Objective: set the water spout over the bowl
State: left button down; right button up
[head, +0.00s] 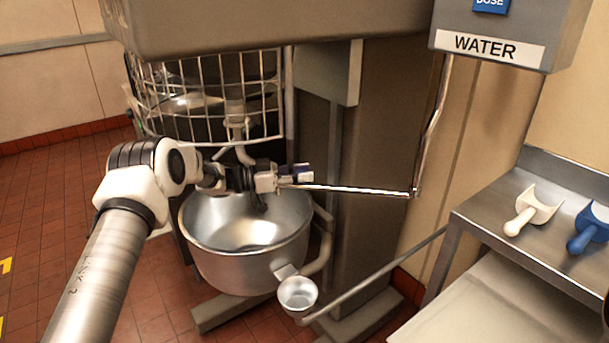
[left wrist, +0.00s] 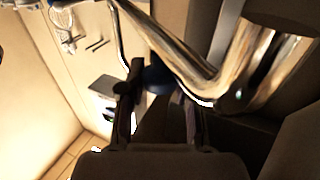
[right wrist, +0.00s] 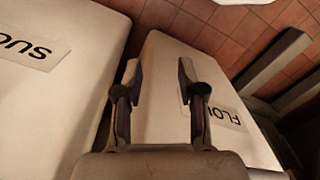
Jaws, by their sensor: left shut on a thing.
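The water spout (head: 350,189) is a shiny metal pipe. It drops from the grey box labelled WATER (head: 487,47), bends, and runs left to my left gripper. My left gripper (head: 277,182) is shut on the spout near its free end. In the head view this end appears above the right part of the steel bowl (head: 213,243); the exact tip is hidden by the gripper. In the left wrist view the spout (left wrist: 180,62) passes large and close to the fingers (left wrist: 160,85). My right gripper (right wrist: 158,78) is open and empty.
A wire guard (head: 205,95) stands behind the bowl, under the mixer head (head: 270,22). White and blue scoops (head: 533,208) lie on the steel shelf (head: 468,222) at right. The right gripper is over bins, one label (right wrist: 30,47) starting SUG, another (right wrist: 215,118) starting FLO.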

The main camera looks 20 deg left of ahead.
pick_arm(q)
jog(key=c, duration=0.8)
grip_release()
jog(key=shift+d, duration=0.1)
jog(key=v, duration=1.2)
